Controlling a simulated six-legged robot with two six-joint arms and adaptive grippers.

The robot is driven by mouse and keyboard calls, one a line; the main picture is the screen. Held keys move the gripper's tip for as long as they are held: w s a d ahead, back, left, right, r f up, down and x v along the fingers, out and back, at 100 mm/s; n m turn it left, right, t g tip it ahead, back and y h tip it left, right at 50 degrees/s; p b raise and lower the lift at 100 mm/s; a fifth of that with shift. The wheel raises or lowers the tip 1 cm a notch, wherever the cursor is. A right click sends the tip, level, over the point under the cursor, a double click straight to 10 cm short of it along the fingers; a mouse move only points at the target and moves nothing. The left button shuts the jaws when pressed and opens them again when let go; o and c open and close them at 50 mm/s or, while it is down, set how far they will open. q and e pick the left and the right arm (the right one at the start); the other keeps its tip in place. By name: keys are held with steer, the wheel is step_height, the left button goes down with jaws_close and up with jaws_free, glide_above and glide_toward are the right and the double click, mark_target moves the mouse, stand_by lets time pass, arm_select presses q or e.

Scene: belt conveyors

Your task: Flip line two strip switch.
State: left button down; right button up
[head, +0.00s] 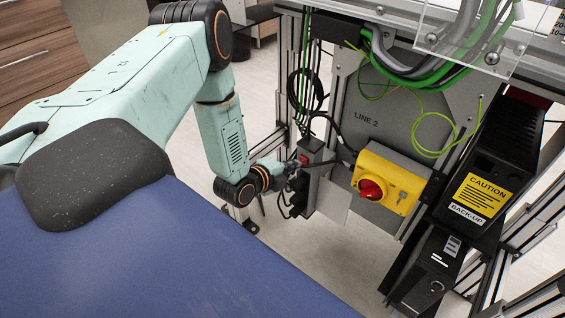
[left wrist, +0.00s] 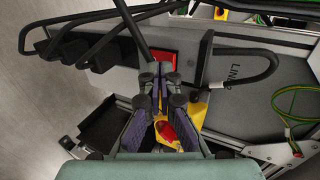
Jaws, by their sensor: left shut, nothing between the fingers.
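The power strip (head: 313,170) stands upright on the frame beside the LINE 2 panel (head: 385,112), with a red switch (head: 303,158) near its top. The red switch also shows in the left wrist view (left wrist: 167,64), with black plugs and cables around it. My left gripper (head: 292,168) is shut and empty, close in front of the strip. In the left wrist view its fingertips (left wrist: 160,78) lie just below the red switch and overlap its lower edge. I cannot tell whether they touch it or which way the switch is set. My right gripper is not in view.
A yellow box with a red rotary knob (head: 372,188) sits right of the strip. Black cables (head: 307,90) hang above it. A black back-up unit (head: 477,190) with a caution label stands further right. Open floor (head: 270,240) lies below the strip.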

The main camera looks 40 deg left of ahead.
arm_select(q)
steer(key=shift+w+r, duration=0.1)
steer(key=shift+w, duration=0.45)
steer(key=shift+w, duration=0.1)
steer(key=shift+w+r+p, duration=0.4)
steer(key=shift+p, duration=0.45)
steer(key=shift+s+f+b, duration=0.1)
steer(key=shift+f+b, duration=0.15)
steer(key=shift+b, duration=0.05)
steer(key=shift+r, duration=0.1)
steer(key=shift+r+p, duration=0.75)
steer(key=shift+p, duration=0.25)
